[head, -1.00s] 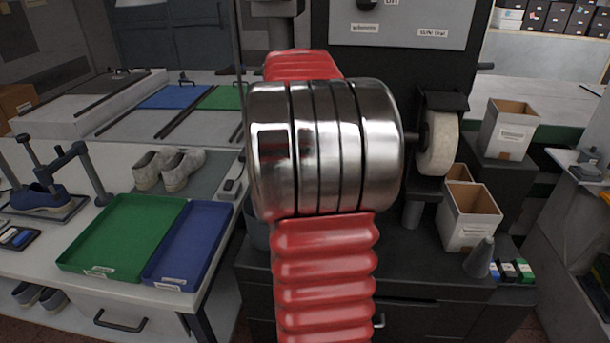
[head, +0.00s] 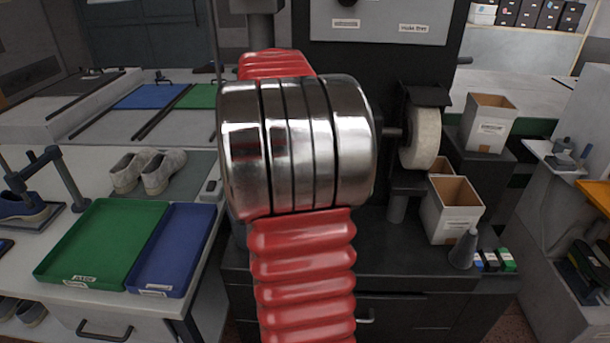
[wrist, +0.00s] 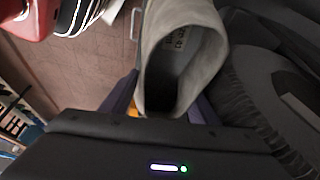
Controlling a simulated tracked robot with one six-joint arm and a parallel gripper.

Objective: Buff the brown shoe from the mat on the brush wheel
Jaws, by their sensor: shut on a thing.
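In the wrist view my gripper (wrist: 163,100) is shut on a shoe (wrist: 180,50), which looks grey-brown here. Its opening faces the camera, and its far end is out of frame. In the head view my own red and metal arm hides the gripper and this shoe. A pale wheel (head: 425,138) sits on the dark machine right of my arm; I cannot tell whether it is the brush wheel. A dark round thing with a ruffled edge (wrist: 255,85) is close to the shoe's right in the wrist view. A pair of pale shoes (head: 148,171) stands on a grey-green mat (head: 199,177).
A green tray (head: 105,240) and a blue tray (head: 172,250) lie on the left bench. Open boxes (head: 452,210) and a grey cone (head: 464,249) stand right of the machine. Another bench (head: 540,235) is at the far right.

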